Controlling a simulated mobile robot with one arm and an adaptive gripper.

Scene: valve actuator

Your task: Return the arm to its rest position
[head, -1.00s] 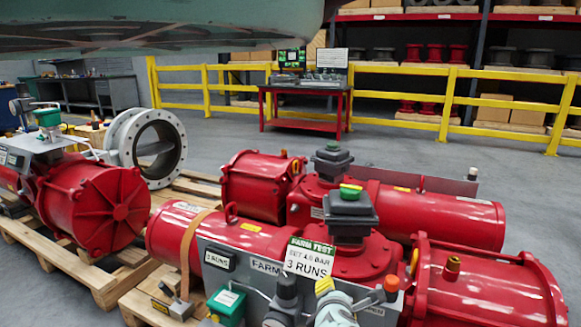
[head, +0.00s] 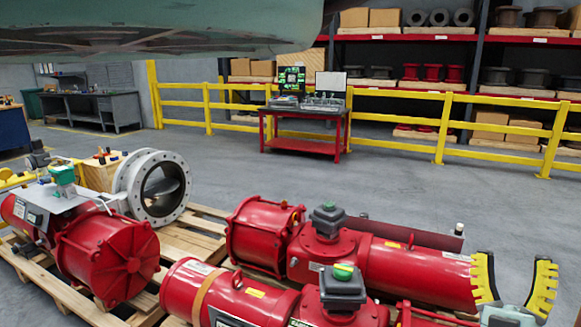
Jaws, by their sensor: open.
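My gripper (head: 514,281) shows at the lower right of the head view. Its two yellow-and-black toothed fingers point up and stand apart, with nothing between them. It is at the right end of the red valve actuators, in front of the far actuator's red cylinder (head: 417,272) in the picture. Whether it touches the cylinder I cannot tell. The near red actuator (head: 240,291) is cut off by the bottom edge. The rest of my arm is mostly out of frame.
Another red actuator (head: 108,256) with a grey flanged valve (head: 153,187) lies on a wooden pallet (head: 185,243) at left. A yellow railing (head: 393,141) and a red bench (head: 303,146) stand behind. The grey floor (head: 370,182) between is clear.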

